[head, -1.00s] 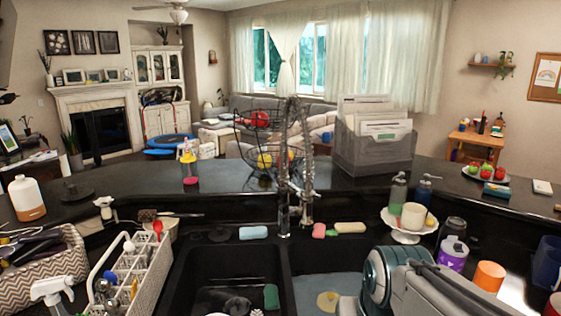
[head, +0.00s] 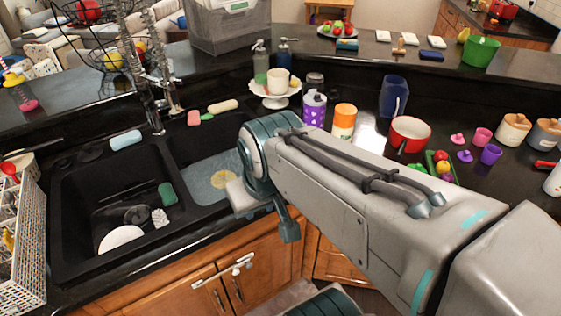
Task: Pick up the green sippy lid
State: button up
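I cannot make out a green sippy lid for certain in the head view. A small pink lid-like piece (head: 457,139) and a purple one (head: 465,156) lie on the right counter, beside a pink cup (head: 482,137) and a purple cup (head: 491,155). A small green tray-like thing (head: 431,160) with red and yellow pieces lies just left of them, partly behind my arm. My arm crosses the lower middle, over the counter edge. My gripper is not visible; its fingers are hidden or out of frame.
A red pot (head: 409,134), an orange-and-white container (head: 344,121), a purple bottle (head: 314,109) and a blue cup (head: 393,96) crowd the counter behind my arm. The double sink (head: 75,215) is at left, with a green sponge (head: 167,194). A green bucket (head: 480,51) stands far right.

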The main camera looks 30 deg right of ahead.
aim_at(418, 167)
jog(key=z, duration=2.05)
